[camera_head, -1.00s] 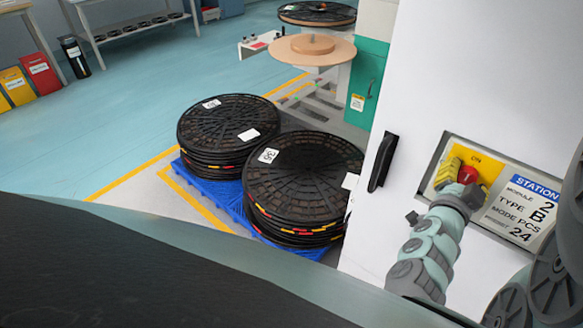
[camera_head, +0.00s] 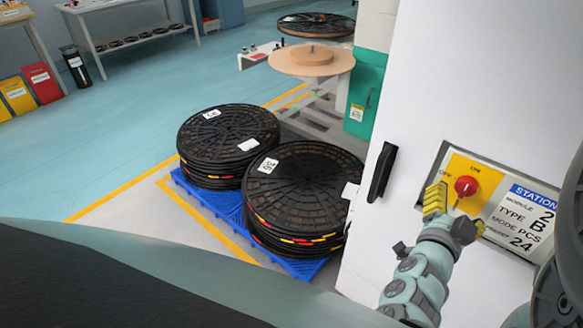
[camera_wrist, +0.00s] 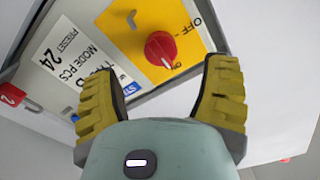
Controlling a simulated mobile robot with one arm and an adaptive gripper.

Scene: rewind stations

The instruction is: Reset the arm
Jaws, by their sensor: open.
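My gripper (camera_head: 447,205) is in front of the white station cabinet (camera_head: 437,80), just left of and below the red knob (camera_head: 466,186) in the head view. The knob sits on a yellow plate marked ON and OFF. In the wrist view, my gripper (camera_wrist: 162,92) has its yellow fingers spread wide and empty. The red knob (camera_wrist: 160,48) shows beyond the fingertips, apart from them. The station label panel (camera_head: 519,217) reads Station 2, Type B, preset 24.
Black reel stacks (camera_head: 302,180) stand on a blue pallet (camera_head: 214,205) left of the cabinet. A black handle (camera_head: 382,172) juts from the cabinet's edge. A rewind stand with a tan disc (camera_head: 311,61) is behind. Blue floor (camera_head: 90,140) at left is clear.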

